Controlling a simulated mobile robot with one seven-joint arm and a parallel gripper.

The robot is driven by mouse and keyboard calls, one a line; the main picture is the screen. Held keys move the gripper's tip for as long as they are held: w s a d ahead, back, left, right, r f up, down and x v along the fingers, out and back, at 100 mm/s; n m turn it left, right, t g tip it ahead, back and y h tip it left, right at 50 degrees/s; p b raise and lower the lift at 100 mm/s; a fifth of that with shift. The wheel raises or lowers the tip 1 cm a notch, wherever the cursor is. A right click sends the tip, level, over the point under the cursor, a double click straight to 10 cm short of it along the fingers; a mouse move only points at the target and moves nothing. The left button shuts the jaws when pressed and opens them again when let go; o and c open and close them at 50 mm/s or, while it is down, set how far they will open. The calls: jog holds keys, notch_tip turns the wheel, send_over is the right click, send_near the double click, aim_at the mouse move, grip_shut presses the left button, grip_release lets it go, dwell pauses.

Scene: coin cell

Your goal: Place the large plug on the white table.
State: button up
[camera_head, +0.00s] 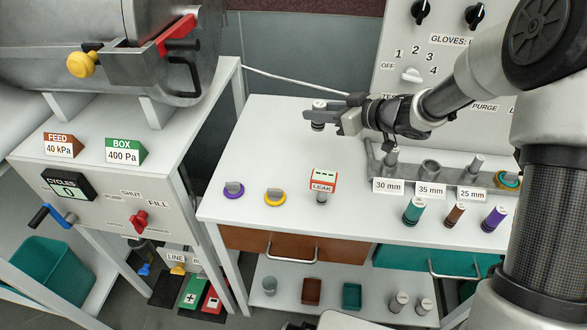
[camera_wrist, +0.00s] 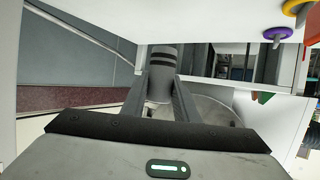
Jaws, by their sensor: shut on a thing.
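The large plug (camera_head: 318,116), a grey cylinder with dark bands at its lower end, is between the fingers of my gripper (camera_head: 335,118). In the wrist view the plug (camera_wrist: 160,72) stands between the two fingers, its banded end pointing toward the white table (camera_wrist: 210,20). In the head view it is upright over the back left part of the white table (camera_head: 265,150). I cannot tell for sure whether its lower end touches the top or hangs above it.
A rack (camera_head: 408,182) labelled 30, 35 and 25 mm stands at the right. Teal (camera_head: 413,211), brown (camera_head: 455,215) and purple (camera_head: 494,219) cylinders stand before it. Purple (camera_head: 233,190) and yellow (camera_head: 275,197) knobbed discs and a LEAK sign (camera_head: 323,181) sit nearer the front. The left middle is clear.

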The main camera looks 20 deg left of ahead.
notch_tip(320, 180, down, 9)
jog(key=b, duration=0.2)
jog(key=shift+f+b, duration=0.2)
jog(key=shift+b, duration=0.1)
jog(key=shift+f, duration=0.15)
jog(key=o, duration=1.1)
jog(key=shift+c, duration=0.2)
